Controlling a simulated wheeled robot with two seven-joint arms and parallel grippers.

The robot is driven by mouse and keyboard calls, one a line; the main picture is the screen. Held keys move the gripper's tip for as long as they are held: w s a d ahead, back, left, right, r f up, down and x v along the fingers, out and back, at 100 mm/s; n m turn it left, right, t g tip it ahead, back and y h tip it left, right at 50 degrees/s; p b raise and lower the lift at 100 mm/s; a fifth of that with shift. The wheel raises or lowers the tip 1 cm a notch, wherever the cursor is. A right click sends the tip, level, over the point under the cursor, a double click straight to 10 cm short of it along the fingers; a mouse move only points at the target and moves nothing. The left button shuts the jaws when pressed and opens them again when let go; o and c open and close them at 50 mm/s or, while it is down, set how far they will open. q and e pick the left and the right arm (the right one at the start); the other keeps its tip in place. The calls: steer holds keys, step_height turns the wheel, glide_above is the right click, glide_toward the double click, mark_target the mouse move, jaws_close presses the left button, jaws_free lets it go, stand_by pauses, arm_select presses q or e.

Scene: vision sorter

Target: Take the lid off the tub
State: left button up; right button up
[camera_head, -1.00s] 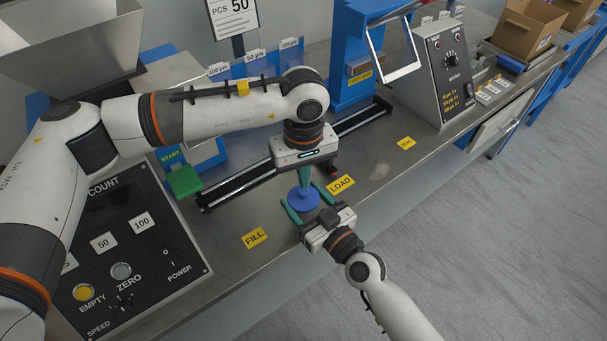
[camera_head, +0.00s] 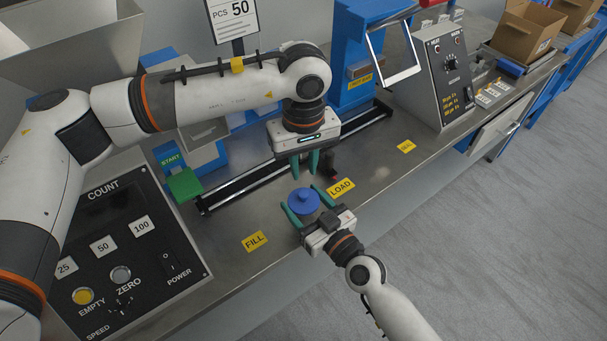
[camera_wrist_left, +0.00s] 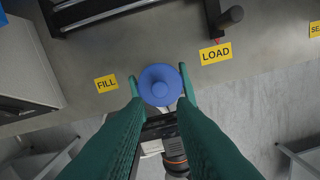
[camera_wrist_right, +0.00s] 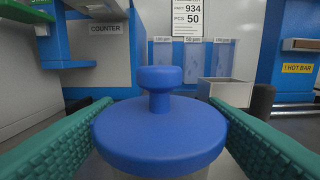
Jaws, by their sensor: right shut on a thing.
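The blue lid (camera_head: 303,202), a disc with a round knob on top, sits on the tub at the table's front edge. It also shows in the left wrist view (camera_wrist_left: 160,88) and, close up, in the right wrist view (camera_wrist_right: 160,135). The tub is mostly hidden under the lid; a pale bit of its wall (camera_wrist_right: 216,168) shows below the rim. My right gripper (camera_head: 303,197) is shut on the tub, one green finger on each side below the lid. My left gripper (camera_head: 304,172) is empty above the lid, its fingers apart and pointing down.
The steel table has yellow FILL (camera_head: 255,241) and LOAD (camera_head: 341,188) labels on either side of the tub. A black rail (camera_head: 240,186) runs behind it. A count panel (camera_head: 125,245) stands at the left and a control box (camera_head: 443,75) at the back right. The front right of the tabletop is clear.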

arm_select(q)
step_height(320, 180, up, 8)
steer(key=shift+f, duration=0.2)
arm_select(e)
steer(key=o, duration=1.5)
steer(key=shift+c, duration=0.2)
